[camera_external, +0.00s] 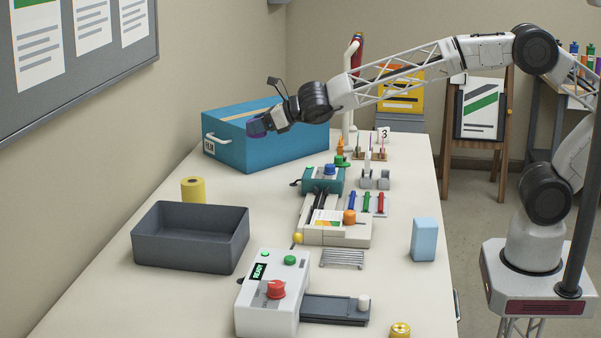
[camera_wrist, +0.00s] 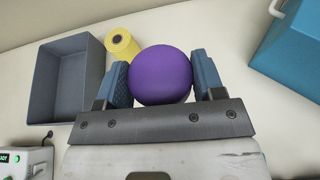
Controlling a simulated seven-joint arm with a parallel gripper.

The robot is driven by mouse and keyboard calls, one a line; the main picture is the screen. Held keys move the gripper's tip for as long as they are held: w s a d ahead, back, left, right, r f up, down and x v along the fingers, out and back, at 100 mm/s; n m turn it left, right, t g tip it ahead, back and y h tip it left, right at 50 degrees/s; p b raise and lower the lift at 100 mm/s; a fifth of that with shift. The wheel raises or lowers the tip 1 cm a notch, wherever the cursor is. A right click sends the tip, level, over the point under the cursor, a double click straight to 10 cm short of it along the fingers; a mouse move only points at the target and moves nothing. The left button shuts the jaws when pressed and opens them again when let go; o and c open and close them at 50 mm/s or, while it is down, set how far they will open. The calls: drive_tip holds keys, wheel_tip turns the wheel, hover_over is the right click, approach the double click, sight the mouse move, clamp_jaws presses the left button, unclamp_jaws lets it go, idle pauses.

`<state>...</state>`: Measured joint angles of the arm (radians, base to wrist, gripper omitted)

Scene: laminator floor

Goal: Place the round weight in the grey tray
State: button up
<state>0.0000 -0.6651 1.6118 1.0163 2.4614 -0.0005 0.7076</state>
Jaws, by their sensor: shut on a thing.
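My gripper (camera_external: 268,124) is shut on the purple round weight (camera_external: 257,129), held in the air in front of the blue box in the external view. In the wrist view the purple round weight (camera_wrist: 161,75) sits between both blue finger pads, and my gripper (camera_wrist: 161,82) touches it on both sides. The grey tray (camera_external: 185,246) stands on the table at the lower left, below and left of my gripper. Its inside looks empty. It also shows at the left of the wrist view (camera_wrist: 62,118).
A yellow roll (camera_external: 194,190) stands just behind the grey tray. The blue box (camera_external: 262,143) with a white handle stands at the back left. A white machine with a red knob (camera_external: 272,300) is right of the tray. A light blue block (camera_external: 424,240) stands near the right edge.

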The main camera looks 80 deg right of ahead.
drive_tip(key=shift+w+a+n, duration=0.25)
drive_tip(key=shift+a+n, duration=0.05)
idle(0.6)
drive_tip(key=shift+w+a+r+n+y, duration=0.1)
drive_tip(key=shift+w+a+n+y, duration=0.4)
drive_tip(key=shift+y, duration=0.3)
drive_tip(key=a+f+n+g+y, duration=0.5)
drive_tip(key=a+n+y, duration=0.3)
drive_tip(key=a, duration=0.3)
drive_tip(key=s+a+f+n+g+y, duration=0.3)
drive_tip(key=s+a+f+n+g, duration=0.2)
drive_tip(key=s, duration=0.3)
drive_tip(key=shift+f+n+g+y, duration=0.4)
drive_tip(key=shift+n+g, duration=0.3)
drive_tip(key=shift+n, duration=0.2)
drive_tip(key=shift+w, duration=0.1)
drive_tip(key=shift+f, duration=3.15)
drive_tip(key=shift+f, duration=0.1)
